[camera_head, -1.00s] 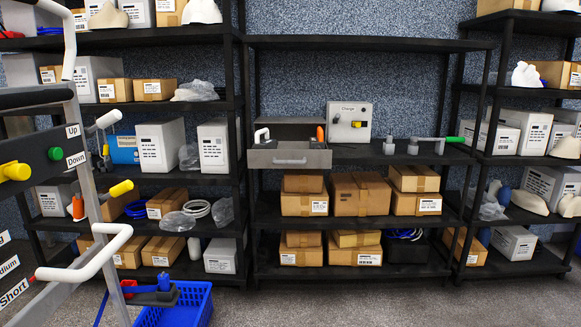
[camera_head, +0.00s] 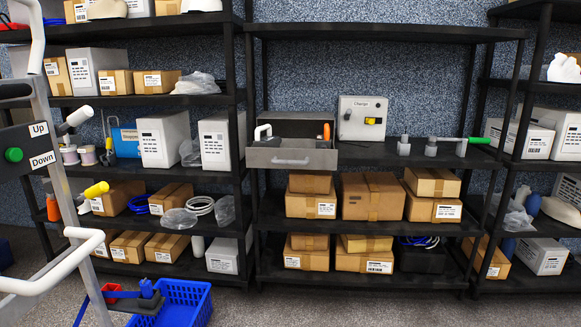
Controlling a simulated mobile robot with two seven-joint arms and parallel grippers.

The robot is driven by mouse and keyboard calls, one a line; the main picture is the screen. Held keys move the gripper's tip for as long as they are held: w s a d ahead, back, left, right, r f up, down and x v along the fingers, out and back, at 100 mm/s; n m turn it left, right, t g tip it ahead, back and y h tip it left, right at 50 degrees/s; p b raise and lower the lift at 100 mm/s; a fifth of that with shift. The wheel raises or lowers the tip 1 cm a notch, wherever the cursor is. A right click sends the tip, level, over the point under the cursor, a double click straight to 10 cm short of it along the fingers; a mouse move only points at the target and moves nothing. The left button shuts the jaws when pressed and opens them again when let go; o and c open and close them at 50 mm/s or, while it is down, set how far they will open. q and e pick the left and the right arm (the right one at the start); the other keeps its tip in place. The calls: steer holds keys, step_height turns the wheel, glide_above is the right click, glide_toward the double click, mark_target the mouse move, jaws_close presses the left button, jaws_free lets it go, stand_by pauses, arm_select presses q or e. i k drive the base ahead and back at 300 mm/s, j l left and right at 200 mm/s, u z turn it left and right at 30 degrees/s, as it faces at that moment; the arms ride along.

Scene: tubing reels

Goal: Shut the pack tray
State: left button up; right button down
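A grey metal drawer unit, which looks like the pack tray (camera_head: 292,160), sits on the middle shelf of the centre rack. Its front panel has a pale bar handle (camera_head: 291,162). The tray stands pulled out, with the dark housing (camera_head: 305,125) behind it. A white hooked piece (camera_head: 263,132) and an orange piece (camera_head: 326,132) show above its rim, at the left and right. Neither of my grippers is in view.
A grey "Charge" box (camera_head: 362,118) and grey fittings with a green-tipped tube (camera_head: 460,143) stand right of the tray. Cartons (camera_head: 372,196) fill the shelf below. A stand with Up and Down buttons (camera_head: 40,160) and a blue crate (camera_head: 180,302) are at left. Floor before the rack looks clear.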

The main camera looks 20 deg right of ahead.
mark_target(292, 154)
steer(key=i+l+u, duration=0.15)
steer(key=l, duration=0.2)
steer(key=i+l+u, duration=0.15)
steer(key=l, duration=0.2)
steer(key=i+l+u, duration=0.15)
steer(key=l, duration=0.2)
steer(key=i+l+u, duration=0.15)
steer(key=l, duration=0.25)
